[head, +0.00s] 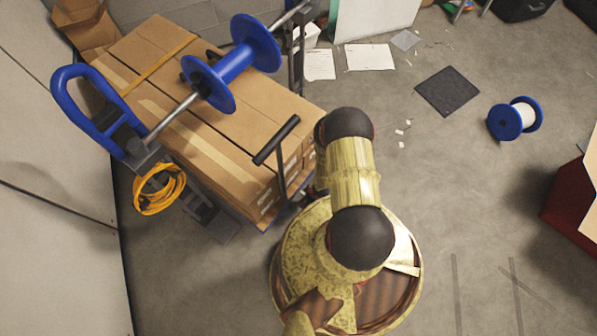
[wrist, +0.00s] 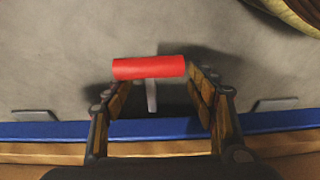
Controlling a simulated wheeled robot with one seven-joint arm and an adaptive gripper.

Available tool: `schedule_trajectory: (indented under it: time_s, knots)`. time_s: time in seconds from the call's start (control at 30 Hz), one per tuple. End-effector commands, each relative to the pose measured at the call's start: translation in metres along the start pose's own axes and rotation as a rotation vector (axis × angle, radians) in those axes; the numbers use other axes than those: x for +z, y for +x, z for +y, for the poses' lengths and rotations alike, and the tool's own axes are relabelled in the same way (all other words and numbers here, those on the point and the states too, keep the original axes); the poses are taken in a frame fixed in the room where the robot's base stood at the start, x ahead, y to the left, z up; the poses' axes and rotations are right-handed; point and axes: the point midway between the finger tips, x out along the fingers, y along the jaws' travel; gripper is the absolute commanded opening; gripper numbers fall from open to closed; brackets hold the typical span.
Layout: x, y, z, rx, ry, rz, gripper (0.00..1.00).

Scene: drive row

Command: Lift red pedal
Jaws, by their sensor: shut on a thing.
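The red pedal (wrist: 149,67) is a short red cylinder on a thin grey stem, seen in the wrist view against the grey floor. My gripper (wrist: 157,86) has one finger on either side of it and is shut on it, the pedal lying crosswise at the fingertips. The left end of the pedal is by the left fingertip and the right end by the right one. In the head view the pedal and my gripper are hidden behind my arm.
A cart with cardboard boxes (head: 215,115) stands left of my arm; its blue edge (wrist: 45,131) crosses the wrist view. A black-handled bar (head: 276,140) rises beside the boxes. A blue spool (head: 514,119) lies right. Floor between is mostly clear.

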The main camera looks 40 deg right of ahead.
Motion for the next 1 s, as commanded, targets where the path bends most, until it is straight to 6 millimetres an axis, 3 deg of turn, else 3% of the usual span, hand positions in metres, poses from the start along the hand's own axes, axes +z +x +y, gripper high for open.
schedule_trajectory:
  time_s: [0.03, 0.7, 0.73, 1.0]
  knots:
    - [-0.0184, -0.0037, 0.0243, 0.033, 0.0, 0.007, 0.11]
    - [-0.0143, -0.0075, 0.0222, 0.034, 0.005, -0.061, 0.1]
    - [-0.0144, -0.0075, 0.0223, 0.034, 0.005, -0.061, 0.56]
    - [-0.0096, -0.007, 0.0159, 0.025, 0.003, -0.068, 0.71]
